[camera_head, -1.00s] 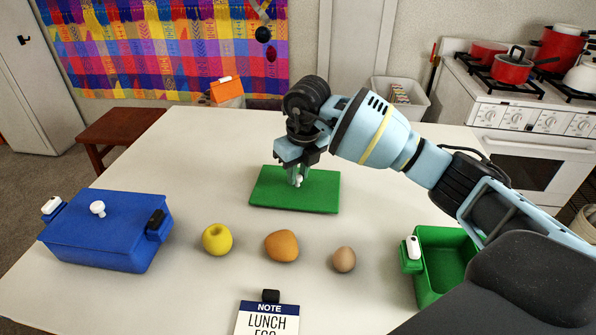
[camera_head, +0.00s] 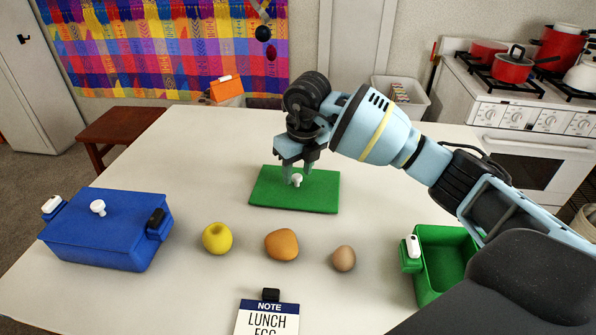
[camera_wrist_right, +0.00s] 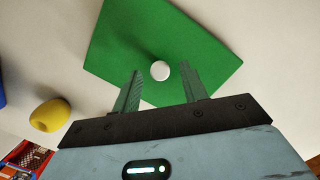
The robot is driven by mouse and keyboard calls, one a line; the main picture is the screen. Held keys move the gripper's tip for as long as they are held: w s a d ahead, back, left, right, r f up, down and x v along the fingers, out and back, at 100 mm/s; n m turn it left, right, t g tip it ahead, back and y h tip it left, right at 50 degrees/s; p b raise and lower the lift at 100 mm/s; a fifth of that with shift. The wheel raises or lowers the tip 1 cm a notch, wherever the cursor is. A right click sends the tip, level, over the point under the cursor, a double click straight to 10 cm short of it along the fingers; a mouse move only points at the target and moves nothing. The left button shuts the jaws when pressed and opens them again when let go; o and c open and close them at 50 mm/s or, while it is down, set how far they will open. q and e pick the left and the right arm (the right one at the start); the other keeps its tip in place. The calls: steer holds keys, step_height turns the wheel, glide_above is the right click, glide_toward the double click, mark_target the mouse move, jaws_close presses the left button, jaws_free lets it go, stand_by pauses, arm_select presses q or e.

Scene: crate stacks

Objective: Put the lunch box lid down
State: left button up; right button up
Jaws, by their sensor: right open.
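The green lunch box lid (camera_head: 318,195) lies flat on the white table, with its white knob (camera_head: 297,180) facing up. My right gripper (camera_head: 297,174) is open just above the lid, with its fingertips close to the knob. In the right wrist view the white knob (camera_wrist_right: 160,70) shows between the two spread fingers, apart from both, over the green lid (camera_wrist_right: 205,45). The open green lunch box (camera_head: 411,262) stands at the right, partly hidden by my right arm. My left gripper does not show.
A blue box (camera_head: 95,238) with its lid on stands at the left. A yellow apple (camera_head: 217,239), an orange fruit (camera_head: 281,245) and a brown egg (camera_head: 343,258) lie in a row before the lid. A note (camera_head: 268,318) stands at the front edge. The table's back left is clear.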

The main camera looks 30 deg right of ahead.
mark_target(302, 191)
step_height(302, 191, up, 11)
steer(key=s, duration=0.1)
steer(key=shift+s+r, duration=0.15)
steer(key=shift+s, duration=0.2)
steer(key=shift+s, duration=0.1)
stand_by(0.4)
